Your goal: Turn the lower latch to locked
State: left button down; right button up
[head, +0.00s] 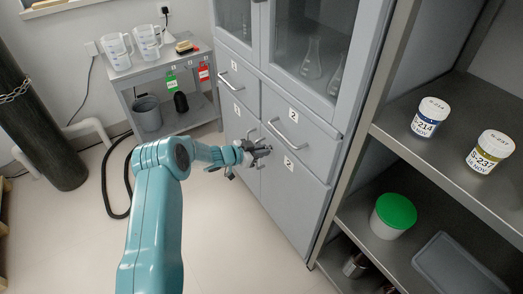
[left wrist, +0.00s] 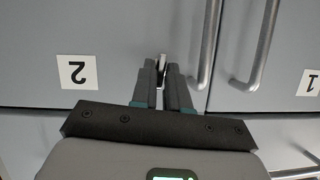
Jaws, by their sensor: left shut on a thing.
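The lower latch (left wrist: 162,62) shows in the left wrist view as a small bright metal piece between my fingertips, beside a door handle. My left gripper (left wrist: 161,82) is shut on it; the fingers cover most of the latch, so I cannot tell its turn angle. In the head view my left gripper (head: 260,151) is at the front of the grey cabinet, by the lower door (head: 291,203) labelled 2. The latch is hidden there behind the gripper. My right gripper is not in view.
Bar handles (head: 287,136) stick out close to my gripper. A shelf unit (head: 366,140) with labelled jars and a green-lidded tub (head: 394,214) stands at right. A small grey table (head: 150,68) with jugs stands at the back left. The floor (head: 225,240) before the cabinet is clear.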

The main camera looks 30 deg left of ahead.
pick_arm(q)
jog(key=c, duration=1.2)
grip_release()
jog(key=p+v, duration=0.3)
jog(key=v, duration=1.3)
jog(key=shift+s, duration=0.15)
jog(key=shift+r, duration=0.15)
